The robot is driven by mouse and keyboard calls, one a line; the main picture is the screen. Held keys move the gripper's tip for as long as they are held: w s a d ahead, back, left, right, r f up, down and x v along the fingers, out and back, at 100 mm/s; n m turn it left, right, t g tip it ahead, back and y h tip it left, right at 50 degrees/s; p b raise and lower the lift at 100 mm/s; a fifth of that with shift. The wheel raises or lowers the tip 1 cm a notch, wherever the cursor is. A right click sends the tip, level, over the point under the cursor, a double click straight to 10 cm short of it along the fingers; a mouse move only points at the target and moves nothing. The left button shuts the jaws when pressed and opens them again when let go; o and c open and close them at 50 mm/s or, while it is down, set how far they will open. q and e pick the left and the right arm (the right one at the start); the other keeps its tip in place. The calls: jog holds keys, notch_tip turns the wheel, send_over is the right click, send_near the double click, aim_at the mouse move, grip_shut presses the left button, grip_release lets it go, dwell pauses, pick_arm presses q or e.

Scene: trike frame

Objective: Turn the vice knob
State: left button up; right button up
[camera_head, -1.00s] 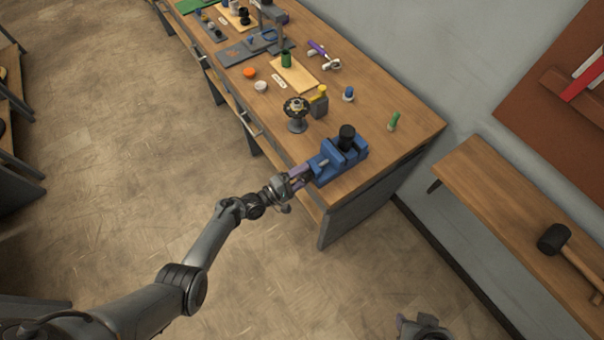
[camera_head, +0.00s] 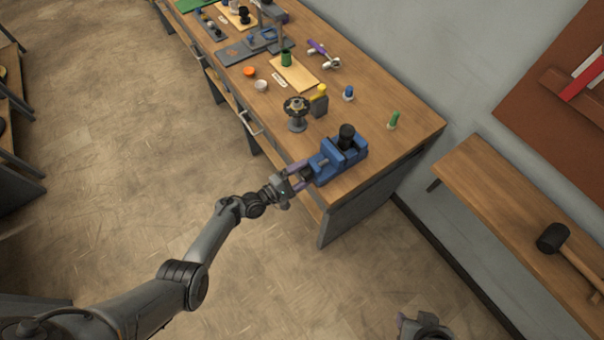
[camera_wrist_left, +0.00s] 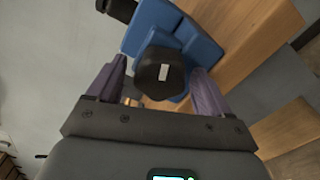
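The blue vice (camera_head: 336,160) sits at the near corner of the wooden workbench. It also shows in the left wrist view (camera_wrist_left: 190,42). The vice knob (camera_wrist_left: 160,73) is dark and faceted, with a pale rectangular mark on its face. My left gripper (camera_head: 301,176) is at the front of the vice, with its purple fingers apart on either side of the knob. In the left wrist view, gaps show between both fingers and the knob. My right gripper (camera_head: 424,326) is partly visible at the bottom edge, away from the bench; its finger opening is unclear.
The workbench (camera_head: 400,155) holds a black handwheel on a stand (camera_head: 297,112), a yellow-topped grey block (camera_head: 318,100), a blue knob (camera_head: 348,93) and a green peg (camera_head: 393,120). A lower bench (camera_head: 500,190) with a mallet (camera_head: 553,238) stands to the right. Floor is open left of the workbench.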

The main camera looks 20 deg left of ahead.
pick_arm(q)
jog(key=shift+s+a, duration=0.3)
jog(key=shift+s, duration=0.2)
jog(key=p+v, duration=0.1)
jog(key=v, duration=0.8)
jog(key=shift+s+a+p, duration=0.2)
jog(key=shift+s+p, duration=0.05)
jog(key=shift+p, duration=0.05)
jog(key=shift+s, duration=0.1)
dwell(0.8)
